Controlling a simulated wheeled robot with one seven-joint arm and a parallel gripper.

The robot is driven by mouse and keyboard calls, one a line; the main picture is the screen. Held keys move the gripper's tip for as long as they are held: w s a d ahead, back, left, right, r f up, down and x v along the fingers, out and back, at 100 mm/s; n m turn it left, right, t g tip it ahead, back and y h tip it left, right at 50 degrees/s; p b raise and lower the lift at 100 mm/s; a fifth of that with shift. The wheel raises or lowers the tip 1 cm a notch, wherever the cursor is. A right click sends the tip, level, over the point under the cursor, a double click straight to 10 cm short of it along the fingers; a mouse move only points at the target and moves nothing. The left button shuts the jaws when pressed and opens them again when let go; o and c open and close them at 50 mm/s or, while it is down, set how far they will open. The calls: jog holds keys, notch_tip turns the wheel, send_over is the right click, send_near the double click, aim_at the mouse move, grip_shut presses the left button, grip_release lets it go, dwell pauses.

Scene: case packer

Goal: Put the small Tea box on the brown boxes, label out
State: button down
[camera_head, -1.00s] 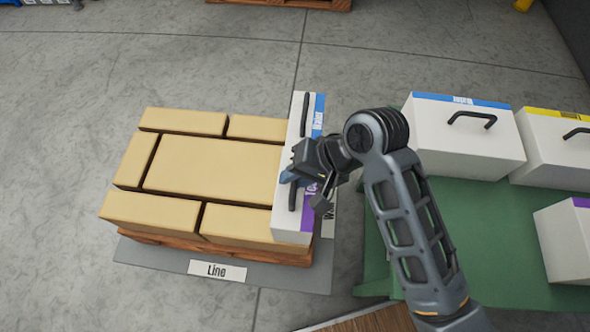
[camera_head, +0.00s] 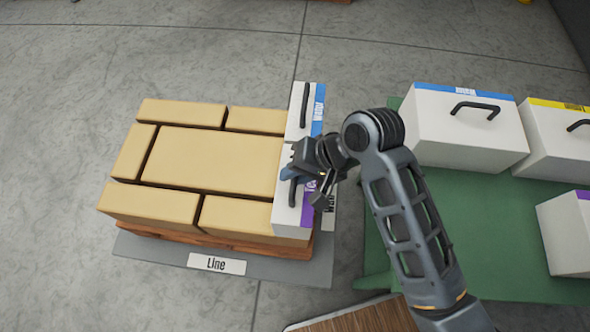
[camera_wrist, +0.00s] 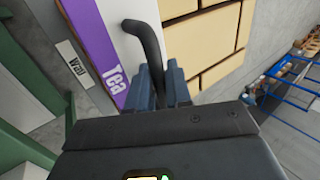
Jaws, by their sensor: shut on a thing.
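The small Tea box (camera_head: 288,218) is white with a purple label stripe and a black handle. It is at the right edge of the brown boxes (camera_head: 205,160), with its purple label facing right, away from them. In the wrist view the purple Tea label (camera_wrist: 98,45) is at the left. My gripper (camera_head: 297,172) is shut on the handle (camera_wrist: 147,42), its fingers (camera_wrist: 170,85) on either side of it. The arm partly hides the box, and I cannot tell whether its underside touches what is below.
A white box with a blue stripe (camera_head: 295,122) stands just behind the Tea box. The brown boxes sit on a wooden pallet (camera_head: 225,245) above a grey mat signed Line (camera_head: 216,263). A green table (camera_head: 470,225) at the right holds several white boxes (camera_head: 455,135).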

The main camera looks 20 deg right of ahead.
jog(key=shift+f, duration=0.25)
jog(key=c, duration=1)
grip_release()
jog(key=shift+o, duration=0.2)
jog(key=shift+f, duration=0.1)
jog(key=v, duration=0.8)
